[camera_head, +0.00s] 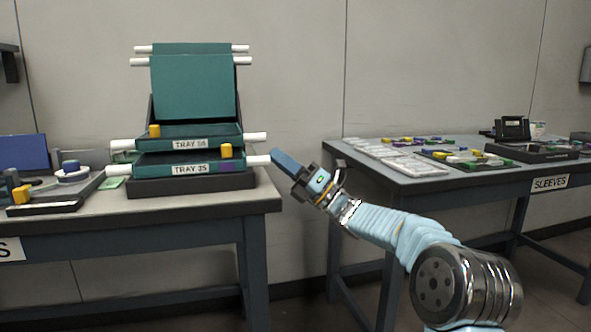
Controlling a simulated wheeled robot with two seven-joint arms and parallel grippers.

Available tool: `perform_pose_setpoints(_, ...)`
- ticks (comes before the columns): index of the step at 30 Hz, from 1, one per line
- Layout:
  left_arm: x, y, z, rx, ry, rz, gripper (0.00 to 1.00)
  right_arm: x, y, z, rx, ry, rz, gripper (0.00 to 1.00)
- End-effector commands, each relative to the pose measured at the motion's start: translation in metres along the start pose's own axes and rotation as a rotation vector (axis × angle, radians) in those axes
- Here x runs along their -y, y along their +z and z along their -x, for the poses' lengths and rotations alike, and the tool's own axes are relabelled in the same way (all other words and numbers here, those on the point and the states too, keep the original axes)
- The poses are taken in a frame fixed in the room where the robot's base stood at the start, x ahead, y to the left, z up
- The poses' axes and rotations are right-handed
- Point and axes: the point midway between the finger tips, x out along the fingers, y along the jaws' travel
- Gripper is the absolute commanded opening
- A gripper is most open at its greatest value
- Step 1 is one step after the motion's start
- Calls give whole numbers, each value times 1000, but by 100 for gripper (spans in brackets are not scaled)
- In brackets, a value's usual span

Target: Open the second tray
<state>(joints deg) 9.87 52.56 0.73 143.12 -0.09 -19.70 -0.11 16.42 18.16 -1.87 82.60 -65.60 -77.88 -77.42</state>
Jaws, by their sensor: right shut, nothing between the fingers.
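A stack of teal trays on a dark base (190,185) stands on the left table. The lower tray, labelled TRAY 35 (175,170), lies flat with white rods at its sides and a yellow block at its right. Above it lies another labelled tray (172,144), whose number is hard to read, with a yellow block at its left. Further teal panels (193,86) stand tilted up behind. My right gripper (280,160) is shut and empty, its tip close to the lower tray's right white rod; I cannot tell whether they touch. My left gripper is not in view.
The left table (180,208) also holds a dark tray with a yellow block (21,194) and a round reel (72,172). The right table (420,184), labelled SLEEVES, carries clear packs (415,166), coloured pieces and a black device (512,128). A gap separates the tables.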

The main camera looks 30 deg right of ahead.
Motion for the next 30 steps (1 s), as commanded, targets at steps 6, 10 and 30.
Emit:
perform_pose_setpoints(6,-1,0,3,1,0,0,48,0,0,-19,0,0,0,0)
perform_pose_setpoints(10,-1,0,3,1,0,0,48,0,0,-21,0,-1,0,0)
perform_pose_setpoints(30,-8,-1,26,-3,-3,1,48,-19,17,-39,-1,-92,-91,0)
